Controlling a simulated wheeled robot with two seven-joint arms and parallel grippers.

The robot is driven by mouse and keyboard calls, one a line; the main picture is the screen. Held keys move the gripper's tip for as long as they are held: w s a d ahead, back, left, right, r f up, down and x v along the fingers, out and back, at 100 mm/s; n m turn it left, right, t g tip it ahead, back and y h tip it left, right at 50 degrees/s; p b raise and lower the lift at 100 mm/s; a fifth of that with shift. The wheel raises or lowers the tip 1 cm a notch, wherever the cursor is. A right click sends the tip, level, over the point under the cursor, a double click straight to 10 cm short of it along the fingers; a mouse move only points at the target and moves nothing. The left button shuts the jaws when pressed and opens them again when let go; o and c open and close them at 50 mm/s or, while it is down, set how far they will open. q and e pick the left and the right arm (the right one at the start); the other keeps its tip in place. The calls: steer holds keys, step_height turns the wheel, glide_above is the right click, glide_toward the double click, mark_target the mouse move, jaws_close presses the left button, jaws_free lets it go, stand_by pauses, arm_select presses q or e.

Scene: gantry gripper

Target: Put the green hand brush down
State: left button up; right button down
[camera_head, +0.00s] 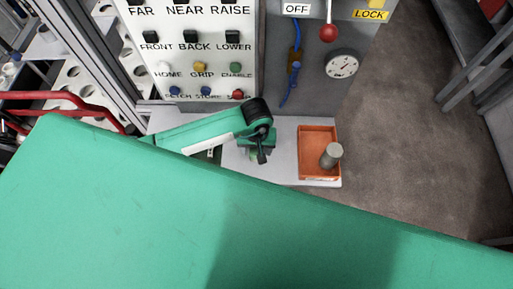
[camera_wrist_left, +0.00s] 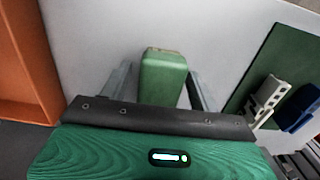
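The green hand brush (camera_wrist_left: 163,78) shows in the left wrist view as a green block with a tan far edge. It lies between the two grey fingers of my left gripper (camera_wrist_left: 160,70). The fingers stand apart, with a pale gap visible on the brush's left side and a very narrow one on its right. A light grey shelf surface (camera_wrist_left: 95,35) lies beyond it. In the head view my left gripper (camera_head: 262,153) is over the grey shelf, left of the orange tray. The brush cannot be made out clearly there. My right gripper is not in view.
An orange tray (camera_head: 309,172) holding a grey cylinder (camera_head: 331,155) stands at the shelf's right. A dark green mat (camera_wrist_left: 262,65) bears a white item (camera_wrist_left: 268,98) and a blue item (camera_wrist_left: 300,108). A button panel (camera_head: 190,55) rises behind. Bare shelf lies between tray and gripper.

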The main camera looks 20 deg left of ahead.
arm_select(q)
steer(key=shift+s+r, duration=0.1)
steer(key=shift+r, duration=0.2)
steer(key=r+p, duration=0.2)
steer(key=r, duration=0.1)
steer(key=r+p, duration=0.1)
steer(key=r, duration=0.3)
steer(key=r+p, duration=0.2)
steer(key=r, duration=0.1)
steer(key=shift+w+r+p, duration=0.25)
steer(key=shift+r+p, duration=0.05)
steer(key=shift+r, duration=0.65)
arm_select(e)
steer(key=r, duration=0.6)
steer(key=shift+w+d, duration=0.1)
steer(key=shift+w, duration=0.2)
